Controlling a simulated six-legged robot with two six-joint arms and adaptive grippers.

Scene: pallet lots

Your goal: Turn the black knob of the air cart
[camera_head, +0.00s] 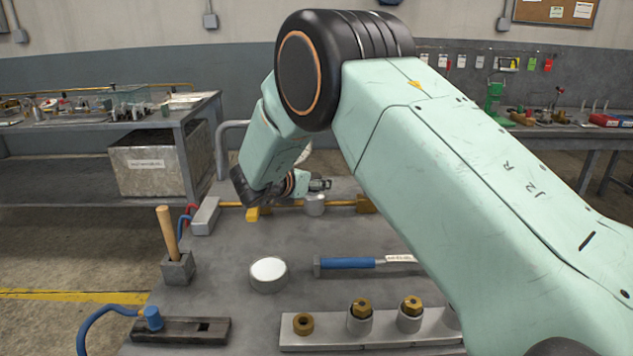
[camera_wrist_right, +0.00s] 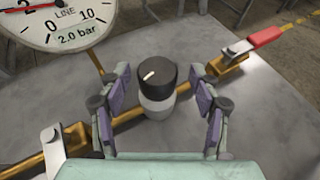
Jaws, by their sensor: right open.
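In the right wrist view the black knob (camera_wrist_right: 157,76) has a white pointer mark and sits upright on a silver regulator body (camera_wrist_right: 157,103) in a brass pipe. My right gripper (camera_wrist_right: 160,72) is open, with one purple-padded finger on each side of the knob and a visible gap on both sides. In the head view the same gripper (camera_head: 319,184) is just over the regulator body (camera_head: 314,204), and I cannot make out the knob there. The air cart's grey top (camera_head: 225,262) lies beneath. My left gripper is not in view.
A round gauge (camera_wrist_right: 60,22) marked "LINE" and "2.0 bar" stands beside the pipe. A red-handled valve (camera_wrist_right: 264,37) is on the right.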

